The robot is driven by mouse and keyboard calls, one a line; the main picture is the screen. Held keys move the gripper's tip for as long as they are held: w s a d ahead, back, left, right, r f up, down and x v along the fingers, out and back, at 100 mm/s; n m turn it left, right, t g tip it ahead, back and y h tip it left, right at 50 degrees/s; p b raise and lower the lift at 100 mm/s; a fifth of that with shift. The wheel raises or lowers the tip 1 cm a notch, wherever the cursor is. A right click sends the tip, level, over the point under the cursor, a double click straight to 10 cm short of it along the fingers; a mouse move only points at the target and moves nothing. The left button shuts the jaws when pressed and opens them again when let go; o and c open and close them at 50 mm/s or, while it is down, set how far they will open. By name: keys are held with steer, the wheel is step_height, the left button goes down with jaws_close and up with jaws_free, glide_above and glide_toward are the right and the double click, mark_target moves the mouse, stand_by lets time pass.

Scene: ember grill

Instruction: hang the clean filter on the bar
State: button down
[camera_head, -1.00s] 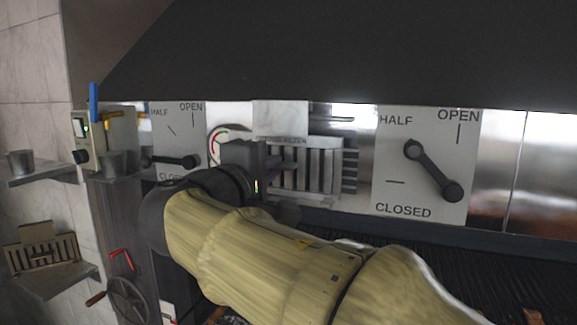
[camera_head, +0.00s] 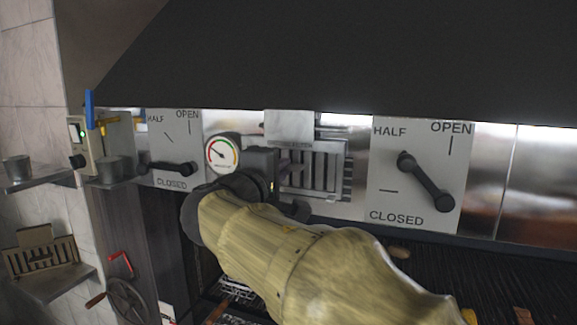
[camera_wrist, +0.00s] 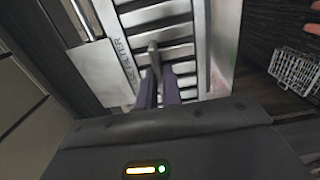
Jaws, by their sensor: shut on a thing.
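A metal filter (camera_head: 325,168) with upright slats is in front of the steel back wall, between the pressure gauge and the right dial plate. My gripper (camera_head: 283,170) is at its left side and is shut on it. In the wrist view the slatted filter (camera_wrist: 185,50) fills the upper middle, with lettering ending in "FILTER" along its left edge. My fingers (camera_wrist: 158,78) close on a small handle at its middle. I cannot clearly make out the bar or whether the filter touches it.
A brownish slatted filter (camera_head: 42,255) stands on the lower left shelf. A round gauge (camera_head: 222,154) is left of my gripper. Lever plates stand left (camera_head: 172,125) and right (camera_head: 440,150). The dark hood (camera_head: 330,60) overhangs above. A wire basket (camera_wrist: 297,68) shows right in the wrist view.

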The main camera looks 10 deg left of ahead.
steer(key=shift+w+f+b, duration=0.2)
steer(key=shift+f+b, duration=0.8)
steer(key=shift+b, duration=0.4)
steer(key=c, duration=1.5)
jaws_free()
steer(key=s+a+b, duration=0.1)
steer(key=s+b, duration=0.1)
steer(key=s, duration=0.3)
steer(key=s+a+b, duration=0.1)
steer(key=s+b, duration=0.1)
steer(key=s, duration=0.4)
steer(key=s+b, duration=0.3)
steer(key=s, duration=0.3)
steer(key=shift+a, duration=0.4)
